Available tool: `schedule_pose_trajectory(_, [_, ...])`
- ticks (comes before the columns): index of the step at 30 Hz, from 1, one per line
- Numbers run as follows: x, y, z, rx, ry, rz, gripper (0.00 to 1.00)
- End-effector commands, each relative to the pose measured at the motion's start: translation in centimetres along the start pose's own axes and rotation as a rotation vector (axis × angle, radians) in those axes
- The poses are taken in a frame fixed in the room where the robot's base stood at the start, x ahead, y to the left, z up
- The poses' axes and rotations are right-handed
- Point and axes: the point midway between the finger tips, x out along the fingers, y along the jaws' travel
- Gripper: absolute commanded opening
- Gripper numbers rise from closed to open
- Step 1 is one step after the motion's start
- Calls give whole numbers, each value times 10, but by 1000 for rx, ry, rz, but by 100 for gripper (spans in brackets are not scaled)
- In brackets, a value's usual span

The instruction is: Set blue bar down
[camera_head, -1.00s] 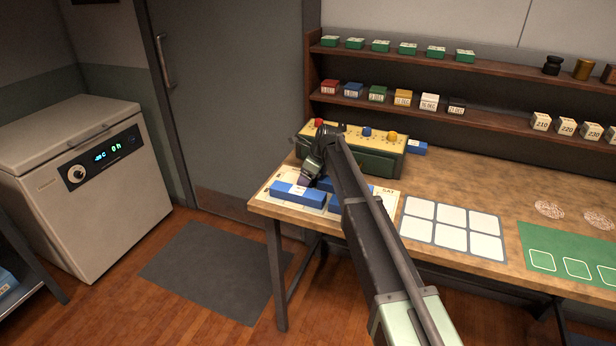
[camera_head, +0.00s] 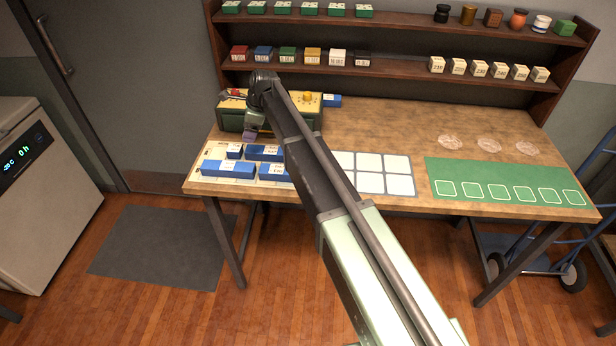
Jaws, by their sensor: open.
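Several blue bars lie on the pale mat (camera_head: 211,156) at the table's left end. A long blue bar (camera_head: 228,169) lies at its front left, with a short blue one (camera_head: 235,151) behind it. Two more blue bars (camera_head: 264,153) (camera_head: 272,172) lie to the right, the front one partly hidden by my arm. My gripper (camera_head: 250,136) is open above the back of the mat, in front of the box. I see nothing between its jaws, though they show small.
White card squares (camera_head: 370,172) and a green mat (camera_head: 440,170) lie to the right on the wooden table (camera_head: 400,125). Shelves (camera_head: 400,70) with small boxes and jars stand behind. A blue hand truck (camera_head: 540,245) stands at the right.

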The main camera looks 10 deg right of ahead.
Motion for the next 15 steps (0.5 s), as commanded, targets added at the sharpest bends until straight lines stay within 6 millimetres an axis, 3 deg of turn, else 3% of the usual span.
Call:
schedule_pose_trajectory(1, [-11,39,-27,-121,28,3,75])
schedule_pose_trajectory(2, [-17,61,-44,-229,51,9,75])
schedule_pose_trajectory(6, [-51,186,-128,-848,163,98,75])
schedule_pose_trajectory(9, [-71,263,-174,-1252,208,204,75])
schedule_pose_trajectory(12, [-84,313,-200,-1527,215,297,75])
schedule_pose_trajectory(15, [-89,331,-211,-1656,211,345,75])
